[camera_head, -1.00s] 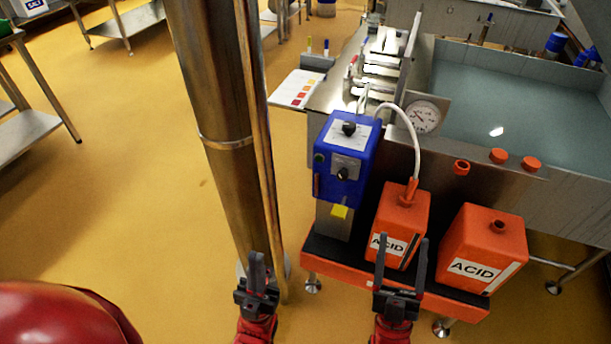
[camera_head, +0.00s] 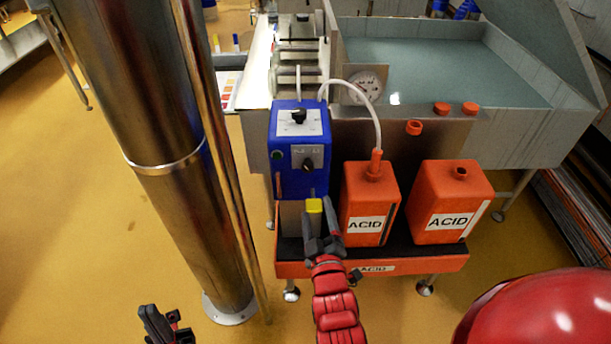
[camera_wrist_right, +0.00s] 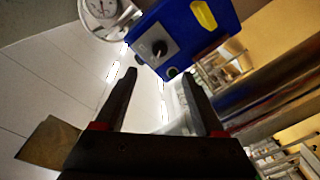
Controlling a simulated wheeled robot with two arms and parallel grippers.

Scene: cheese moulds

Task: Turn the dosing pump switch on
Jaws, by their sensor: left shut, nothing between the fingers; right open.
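The blue dosing pump (camera_head: 286,150) stands left of the acid cans, its front facing me. A black knob (camera_head: 309,164) sits on its front label plate, and another black knob (camera_head: 298,116) sits on its upper plate. A green round button (camera_head: 278,155) is left of the front knob. In the right wrist view the pump (camera_wrist_right: 190,30) and one knob (camera_wrist_right: 158,47) show beyond the fingers, apart from them. My left gripper (camera_head: 163,325) is shut and empty, low at the left.
Two orange acid cans (camera_head: 365,195) (camera_head: 448,205) stand right of the pump on a low red stand (camera_head: 290,269). A white hose (camera_head: 372,115) arches from pump to can. A steel column (camera_head: 150,130) stands at the left. A vat (camera_head: 440,60) and gauge (camera_head: 364,88) are behind.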

